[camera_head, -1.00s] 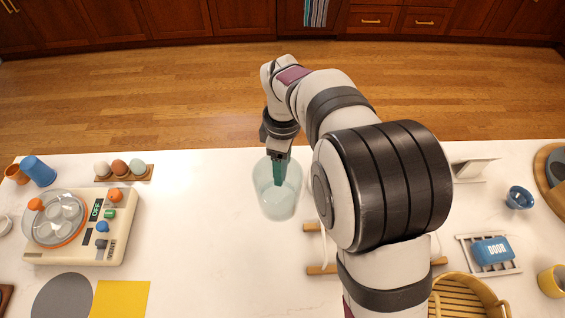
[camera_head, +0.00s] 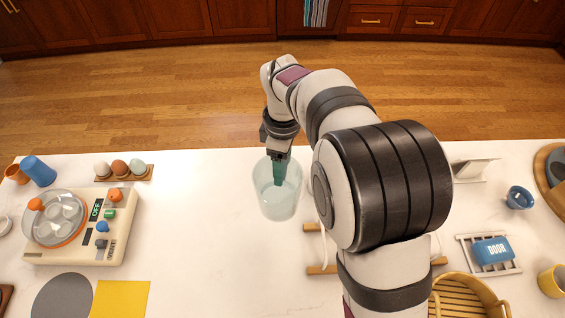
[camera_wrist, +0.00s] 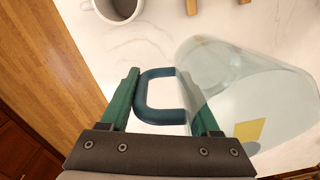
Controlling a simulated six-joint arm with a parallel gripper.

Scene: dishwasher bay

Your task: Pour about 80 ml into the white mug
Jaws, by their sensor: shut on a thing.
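A clear, bluish jug (camera_head: 276,205) is at the middle of the white counter, below the end of my arm. My gripper (camera_head: 279,178) reaches down to it. In the wrist view, the jug (camera_wrist: 255,100) lies to the right with its blue handle (camera_wrist: 158,117) between my green fingers (camera_wrist: 158,76), which are shut on it. A faint liquid level seems to show inside the jug. The white mug (camera_wrist: 118,19) is at the top left of the wrist view, cut off by the edge; its inside looks dark. In the head view I cannot see the mug; my arm covers part of the counter.
Wooden bars (camera_head: 322,270) stand right of the jug, partly behind my arm. A cream appliance (camera_head: 120,245), an egg holder (camera_head: 124,173) and a yellow square (camera_head: 121,298) are at left. The counter left of the jug is clear.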

